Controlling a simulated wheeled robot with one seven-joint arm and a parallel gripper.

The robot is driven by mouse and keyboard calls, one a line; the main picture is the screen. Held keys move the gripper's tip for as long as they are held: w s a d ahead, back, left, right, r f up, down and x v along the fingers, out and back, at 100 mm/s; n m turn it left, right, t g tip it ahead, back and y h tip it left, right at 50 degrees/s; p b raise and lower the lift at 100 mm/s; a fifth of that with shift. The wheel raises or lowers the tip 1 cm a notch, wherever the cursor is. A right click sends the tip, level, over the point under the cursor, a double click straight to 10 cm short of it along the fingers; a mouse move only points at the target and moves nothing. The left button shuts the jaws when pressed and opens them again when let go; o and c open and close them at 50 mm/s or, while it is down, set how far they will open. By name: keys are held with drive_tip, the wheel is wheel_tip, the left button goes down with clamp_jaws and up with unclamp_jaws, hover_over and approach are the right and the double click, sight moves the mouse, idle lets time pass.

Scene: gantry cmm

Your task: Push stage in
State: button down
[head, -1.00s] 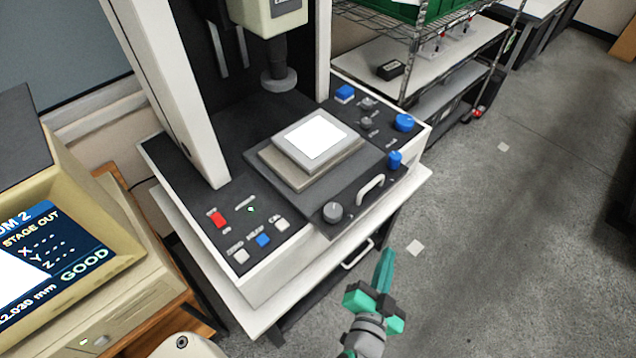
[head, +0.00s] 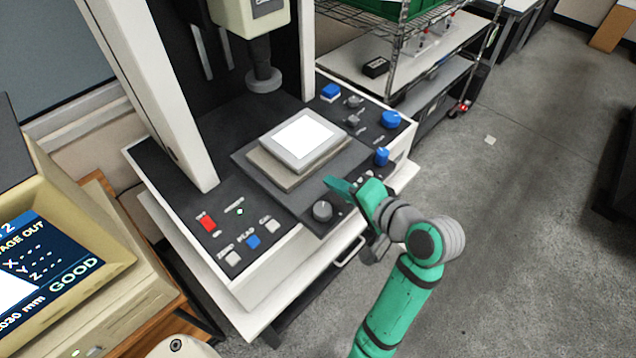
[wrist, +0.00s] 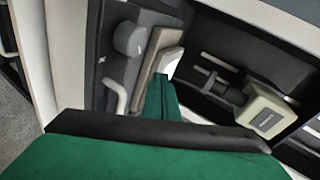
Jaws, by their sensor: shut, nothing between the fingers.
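The stage (head: 323,207) is a dark sliding plate on the measuring machine, jutting out over the machine's front edge. A raised block with a bright white top (head: 305,138) sits on it. My green gripper (head: 333,184) is shut and empty, over the front part of the stage. Whether it touches the stage I cannot tell. The monitor screen (head: 40,260) reads "STAGE OUT" in part and "GOOD".
The probe head (head: 263,80) hangs behind the block. Left of the stage are a red switch (head: 207,223) and several buttons. Blue knobs (head: 391,119) stand on the right panel. A wire shelf (head: 410,60) is at the back right. Open floor lies to the right.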

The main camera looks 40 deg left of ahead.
sight(301, 181)
drive_tip(key=shift+s+d+f+m+g+h, duration=0.3)
drive_tip(key=shift+s+d+m+g+h, duration=0.15)
drive_tip(key=shift+m+g, duration=0.35)
drive_tip(key=shift+f, duration=0.1)
drive_tip(key=x, duration=0.9)
drive_tip(key=shift+a+f, duration=0.2)
drive_tip(key=shift+a, duration=0.05)
